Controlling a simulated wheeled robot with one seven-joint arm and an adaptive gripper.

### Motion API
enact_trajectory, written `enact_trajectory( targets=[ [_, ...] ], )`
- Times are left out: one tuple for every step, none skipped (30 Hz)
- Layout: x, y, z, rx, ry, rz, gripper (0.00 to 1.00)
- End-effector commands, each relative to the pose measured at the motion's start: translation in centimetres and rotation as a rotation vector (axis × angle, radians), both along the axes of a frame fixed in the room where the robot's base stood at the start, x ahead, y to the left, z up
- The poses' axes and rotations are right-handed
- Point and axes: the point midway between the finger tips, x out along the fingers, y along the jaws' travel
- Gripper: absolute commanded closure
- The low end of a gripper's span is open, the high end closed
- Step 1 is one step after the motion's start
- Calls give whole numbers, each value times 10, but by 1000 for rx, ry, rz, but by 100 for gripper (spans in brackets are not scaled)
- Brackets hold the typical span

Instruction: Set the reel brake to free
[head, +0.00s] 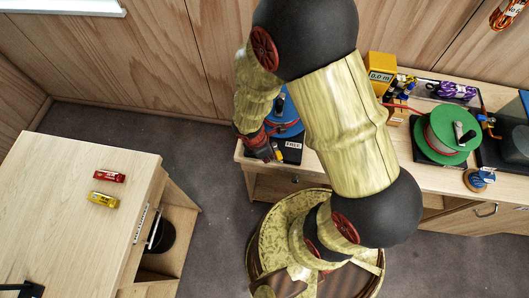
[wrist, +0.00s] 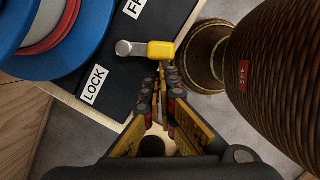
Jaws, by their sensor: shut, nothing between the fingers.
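The blue reel (head: 287,115) with red and white line stands on a black base at the left end of the bench, and also shows at the upper left of the wrist view (wrist: 95,40). On the base, the brake lever has a grey arm and yellow knob (wrist: 161,50). Its knob points right, between the LOCK label (wrist: 94,84) and the partly cut-off FREE label (wrist: 135,6); the FREE label also shows in the head view (head: 293,146). My gripper (wrist: 160,72) is shut and empty, its tips close beside the knob; contact is unclear.
A green reel (head: 444,132), a yellow meter (head: 381,70) and purple rope (head: 457,90) stand further right on the bench. A separate table (head: 70,200) at the left holds a red and a yellow item. Grey floor lies between them. My arm hides part of the bench.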

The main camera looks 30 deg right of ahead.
Motion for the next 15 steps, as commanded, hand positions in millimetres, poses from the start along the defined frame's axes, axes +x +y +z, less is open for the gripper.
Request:
enact_trajectory(
  targets=[
    [-3,-2,0,-1,2,33,100],
    [-2,-2,0,-1,1,26,100],
    [-2,-1,0,-1,2,24,100],
    [-2,-1,0,-1,2,23,100],
    [-2,-1,0,-1,2,23,100],
    [-1,-1,0,-1,1,22,100],
    [-1,-1,0,-1,1,22,100],
    [-1,-1,0,-1,1,22,100],
    [-1,-2,0,-1,1,21,100],
    [0,-2,0,-1,1,21,100],
    [0,-2,0,-1,1,21,100],
    [1,-3,0,-1,1,20,100],
    [2,-3,0,-1,1,20,100],
    [3,-4,0,-1,0,21,100],
    [5,-5,0,-1,0,20,100]
  ],
)
